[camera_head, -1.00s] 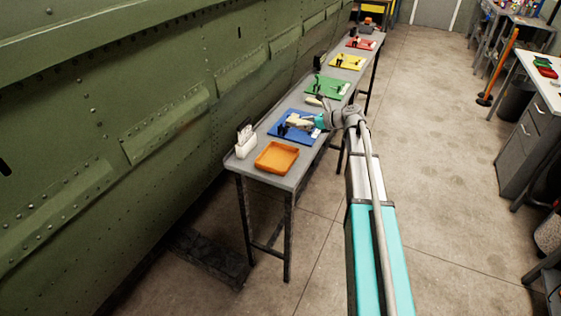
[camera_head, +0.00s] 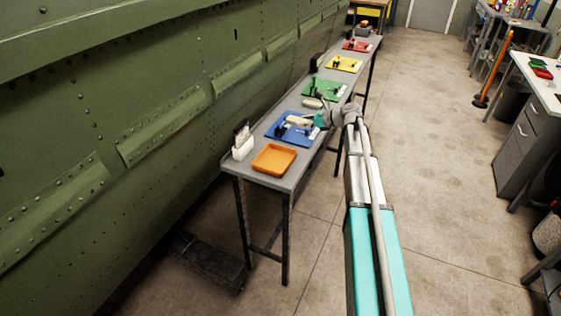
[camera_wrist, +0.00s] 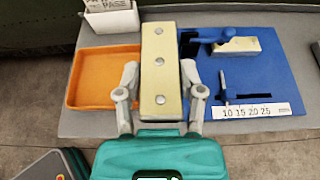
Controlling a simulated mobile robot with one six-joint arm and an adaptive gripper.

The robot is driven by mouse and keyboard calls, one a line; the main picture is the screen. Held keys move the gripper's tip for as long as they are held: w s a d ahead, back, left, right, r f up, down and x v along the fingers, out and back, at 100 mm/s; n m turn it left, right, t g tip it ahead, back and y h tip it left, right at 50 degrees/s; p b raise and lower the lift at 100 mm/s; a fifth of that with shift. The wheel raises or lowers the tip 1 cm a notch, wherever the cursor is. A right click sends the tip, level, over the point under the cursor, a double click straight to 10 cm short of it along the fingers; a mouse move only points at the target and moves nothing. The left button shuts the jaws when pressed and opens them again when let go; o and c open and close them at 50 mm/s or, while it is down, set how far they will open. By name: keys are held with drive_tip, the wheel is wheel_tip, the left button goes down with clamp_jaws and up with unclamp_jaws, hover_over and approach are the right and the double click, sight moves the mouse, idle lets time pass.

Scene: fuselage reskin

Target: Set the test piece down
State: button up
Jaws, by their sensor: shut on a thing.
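The test piece is a cream bar with three rivet heads in the wrist view (camera_wrist: 160,70). My gripper (camera_wrist: 160,88) is shut on it, one finger on each side. The bar points away from the gripper, over the gap between an orange tray (camera_wrist: 88,80) and a blue mat (camera_wrist: 275,72). In the head view my gripper (camera_head: 318,121) is low over the blue mat (camera_head: 275,133), and the test piece (camera_head: 298,120) shows small there. I cannot tell whether it touches anything below.
A white holder (camera_wrist: 112,16) with cards stands behind the orange tray. On the blue mat are a blue clamp-like tool (camera_wrist: 215,36), a small cream block (camera_wrist: 238,46) and a numbered strip (camera_wrist: 250,111). Green (camera_head: 316,88), yellow (camera_head: 344,65) and red mats follow along the grey bench.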

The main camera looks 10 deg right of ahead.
drive_tip(key=b, duration=0.3)
hover_over(279, 163)
drive_tip(key=w+d, duration=0.2)
drive_tip(key=d, duration=0.2)
wheel_tip(279, 163, down, 4)
drive_tip(key=a+f+b, duration=0.1)
drive_tip(key=s+a+f+b, duration=0.1)
drive_tip(key=f+b, duration=0.1)
drive_tip(key=shift+s+a+b, duration=0.1)
drive_tip(key=shift+a+b, duration=0.1)
drive_tip(key=shift+b, duration=0.1)
drive_tip(key=shift+s+a+f+b, duration=0.2)
drive_tip(key=shift+a+f+b, duration=0.25)
drive_tip(key=shift+f+b, duration=0.1)
drive_tip(key=shift+s+a+f+b, duration=0.25)
drive_tip(key=shift+a+f+b, duration=0.15)
drive_tip(key=shift+f+b, duration=1.55)
drive_tip(key=shift+f, duration=0.05)
drive_tip(key=shift+f, duration=0.2)
drive_tip(key=o, duration=1.2)
drive_tip(key=shift+r, duration=0.1)
